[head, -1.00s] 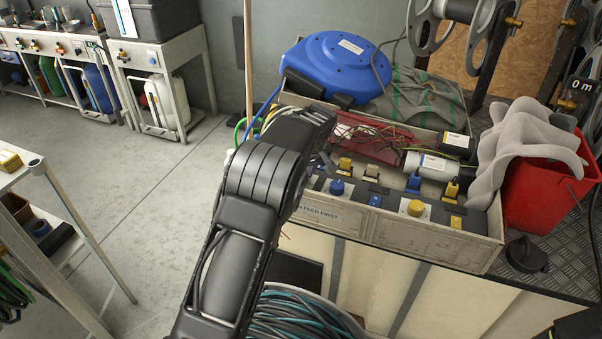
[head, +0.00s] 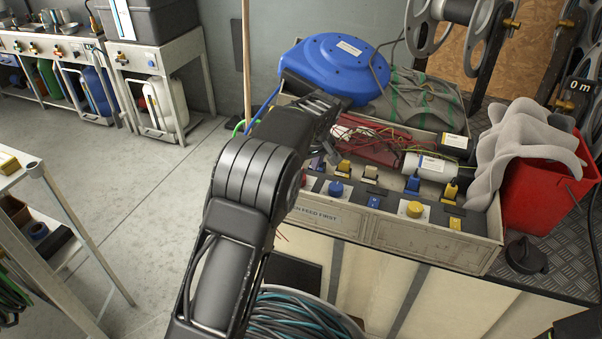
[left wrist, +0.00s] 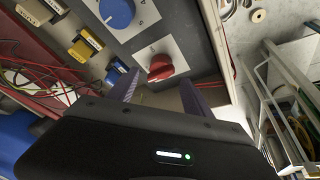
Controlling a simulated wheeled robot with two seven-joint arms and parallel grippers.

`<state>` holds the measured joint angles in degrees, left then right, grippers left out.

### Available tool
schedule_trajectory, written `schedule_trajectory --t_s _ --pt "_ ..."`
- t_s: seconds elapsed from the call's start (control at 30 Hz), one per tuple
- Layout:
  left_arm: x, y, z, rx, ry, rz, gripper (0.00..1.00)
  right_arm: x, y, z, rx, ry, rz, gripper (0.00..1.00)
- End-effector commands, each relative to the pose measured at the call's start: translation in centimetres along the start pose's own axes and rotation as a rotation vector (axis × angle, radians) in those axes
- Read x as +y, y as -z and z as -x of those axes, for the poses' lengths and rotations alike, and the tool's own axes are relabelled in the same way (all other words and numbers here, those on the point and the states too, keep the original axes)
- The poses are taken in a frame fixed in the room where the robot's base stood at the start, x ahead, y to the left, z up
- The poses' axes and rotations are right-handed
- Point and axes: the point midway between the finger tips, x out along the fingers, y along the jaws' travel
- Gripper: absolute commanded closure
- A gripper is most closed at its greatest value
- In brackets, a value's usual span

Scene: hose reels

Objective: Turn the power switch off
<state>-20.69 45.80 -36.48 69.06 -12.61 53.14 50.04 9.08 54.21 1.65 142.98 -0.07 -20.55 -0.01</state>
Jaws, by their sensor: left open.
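A red rotary knob (left wrist: 160,67) on a pale square plate shows in the left wrist view, on a grey control panel (left wrist: 188,22). It is the likeliest power switch; no label naming it is readable. My left gripper (left wrist: 159,86) is open, its two fingers on either side of the knob's near side in the picture; I cannot tell whether they touch it. In the head view my left gripper (head: 328,145) is over the left end of the panel, where my arm mostly hides the red knob. My right gripper is not in view.
A blue knob (head: 336,188) and a yellow knob (head: 415,209) sit further right on the panel. Blue and yellow plugs stand behind them. Red and loose wires (head: 372,138) fill the box behind. A blue hose reel (head: 335,68) and a red bucket (head: 540,190) stand nearby.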

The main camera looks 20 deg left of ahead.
Motion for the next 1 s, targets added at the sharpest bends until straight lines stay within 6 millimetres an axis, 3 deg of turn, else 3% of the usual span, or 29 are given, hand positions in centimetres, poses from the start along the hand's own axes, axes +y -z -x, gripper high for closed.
schedule_trajectory --t_s 0.1,0.23,0.77,1.0 --pt "0.1 0.0 1.9 0.001 -0.003 0.001 0.41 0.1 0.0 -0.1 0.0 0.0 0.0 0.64" --pt "0.0 0.0 2.9 0.0 -0.001 0.002 0.41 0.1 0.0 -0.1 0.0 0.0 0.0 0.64" --pt "0.0 0.0 3.2 0.0 0.0 0.001 0.41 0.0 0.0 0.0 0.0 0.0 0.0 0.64" --pt "0.0 1.2 6.0 0.0 -0.001 0.001 0.41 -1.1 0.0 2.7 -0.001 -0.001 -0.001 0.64"
